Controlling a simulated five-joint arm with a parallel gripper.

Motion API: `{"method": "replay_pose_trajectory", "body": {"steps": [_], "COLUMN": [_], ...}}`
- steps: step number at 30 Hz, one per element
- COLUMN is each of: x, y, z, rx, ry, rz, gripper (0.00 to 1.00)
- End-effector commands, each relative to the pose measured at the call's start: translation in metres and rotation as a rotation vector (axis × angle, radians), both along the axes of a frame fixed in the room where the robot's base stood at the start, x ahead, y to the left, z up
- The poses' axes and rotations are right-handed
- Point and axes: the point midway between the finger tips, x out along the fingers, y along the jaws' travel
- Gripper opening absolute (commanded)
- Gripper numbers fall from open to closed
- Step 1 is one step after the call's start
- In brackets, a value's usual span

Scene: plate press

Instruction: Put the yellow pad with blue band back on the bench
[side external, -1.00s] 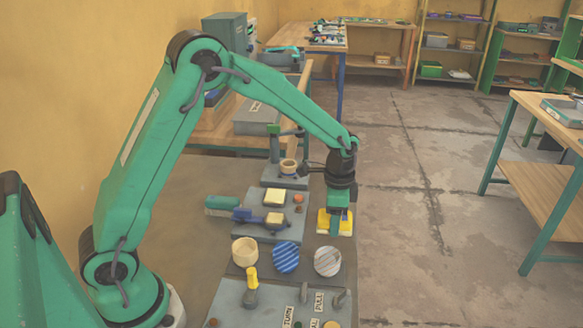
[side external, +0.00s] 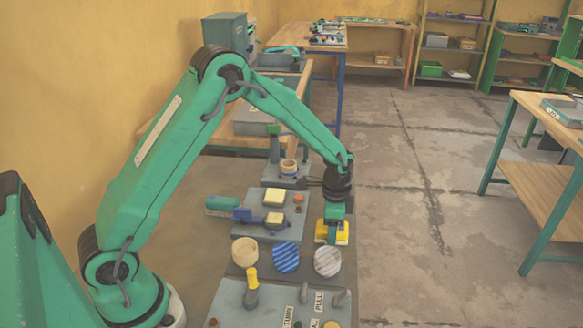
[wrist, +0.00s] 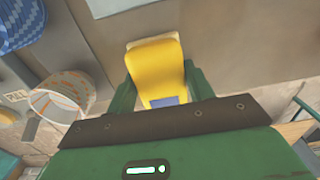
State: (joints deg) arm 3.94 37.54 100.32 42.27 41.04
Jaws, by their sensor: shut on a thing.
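The yellow pad with blue band (side external: 341,238) is at the right edge of the bench (side external: 262,256) in the side view. In the wrist view the yellow pad (wrist: 158,72) stands between my two green fingers, with a small blue patch near its lower end. My gripper (side external: 332,232) is pointed down over it and is shut on it. The fingers hide part of the pad in the side view. I cannot tell whether the pad touches the bench.
A press station with a cream pad (side external: 275,197) stands behind, to the left.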

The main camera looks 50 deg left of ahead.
Motion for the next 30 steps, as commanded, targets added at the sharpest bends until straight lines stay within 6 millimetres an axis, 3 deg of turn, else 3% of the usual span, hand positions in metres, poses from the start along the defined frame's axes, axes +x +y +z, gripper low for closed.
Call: {"method": "replay_pose_trajectory", "body": {"steps": [10,11,13,14,25,30], "x": [0.000,0.000,0.000,0.000,0.000,0.001], "y": [0.000,0.000,0.000,0.000,0.000,0.000], "z": [-0.003,-0.003,-0.002,-0.002,0.000,0.010], "rx": [0.000,0.000,0.000,0.000,0.000,0.000], "ry": [0.000,0.000,0.000,0.000,-0.001,-0.004], "rz": [0.000,0.000,0.000,0.000,0.000,0.000], "gripper": [0.34,0.58,0.72,0.74,0.74,0.74]}}
